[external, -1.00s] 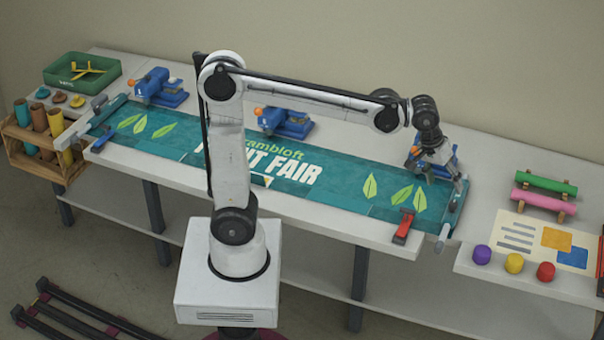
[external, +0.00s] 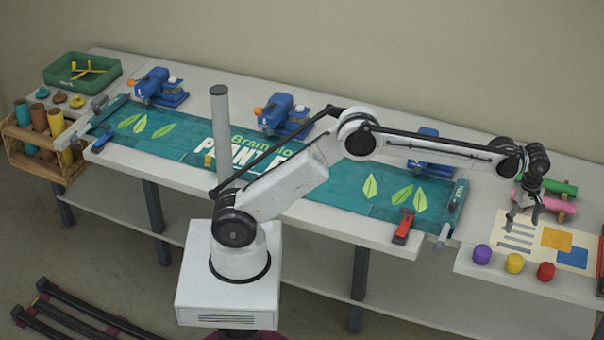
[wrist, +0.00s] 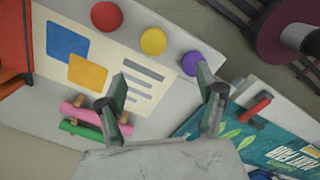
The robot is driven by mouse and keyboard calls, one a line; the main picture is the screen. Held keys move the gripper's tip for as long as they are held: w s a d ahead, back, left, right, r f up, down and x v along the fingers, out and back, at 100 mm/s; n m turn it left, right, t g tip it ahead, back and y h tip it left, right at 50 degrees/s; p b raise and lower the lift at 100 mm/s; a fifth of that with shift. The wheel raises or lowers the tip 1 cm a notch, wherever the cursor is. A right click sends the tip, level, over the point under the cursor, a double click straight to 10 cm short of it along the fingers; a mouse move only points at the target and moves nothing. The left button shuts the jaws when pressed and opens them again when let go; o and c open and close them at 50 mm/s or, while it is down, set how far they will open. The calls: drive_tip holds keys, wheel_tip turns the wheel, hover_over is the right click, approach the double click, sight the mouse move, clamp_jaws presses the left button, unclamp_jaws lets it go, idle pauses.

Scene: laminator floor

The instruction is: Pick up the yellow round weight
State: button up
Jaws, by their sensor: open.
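The yellow round weight (external: 514,263) stands at the front edge of the right-hand table, between a purple weight (external: 482,254) and a red weight (external: 546,271). In the wrist view the yellow weight (wrist: 153,41) shows near the top middle, with the red weight (wrist: 106,16) to its left and the purple weight (wrist: 193,63) to its right. My gripper (external: 522,222) is open and empty, above the printed sheet and behind the weights. In the wrist view its two fingers (wrist: 162,88) are spread wide, with the yellow weight beyond them.
The printed sheet (external: 510,232) lies flat behind the weights. Pink (external: 540,203) and green (external: 550,186) rolls lie farther back. A red clamp (external: 404,228) and the teal banner (external: 345,195) are to the left. A dark red object (external: 600,255) is at the right edge.

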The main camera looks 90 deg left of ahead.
sight(516, 258)
drive_tip(key=shift+n, duration=0.7)
drive_tip(key=f, duration=0.4)
drive_tip(key=w+f, duration=0.1)
drive_tip(key=f, duration=0.3)
drive_tip(key=w+f, duration=0.1)
drive_tip(key=f, duration=0.3)
drive_tip(key=shift+w+a+f, duration=0.1)
drive_tip(key=shift+a+f, duration=0.1)
drive_tip(key=shift+f, duration=1.15)
drive_tip(key=shift+a+f, duration=0.15)
drive_tip(key=shift+f, duration=1.2)
drive_tip(key=c, duration=1.6)
drive_tip(key=shift+o, duration=0.2)
drive_tip(key=shift+r, duration=0.1)
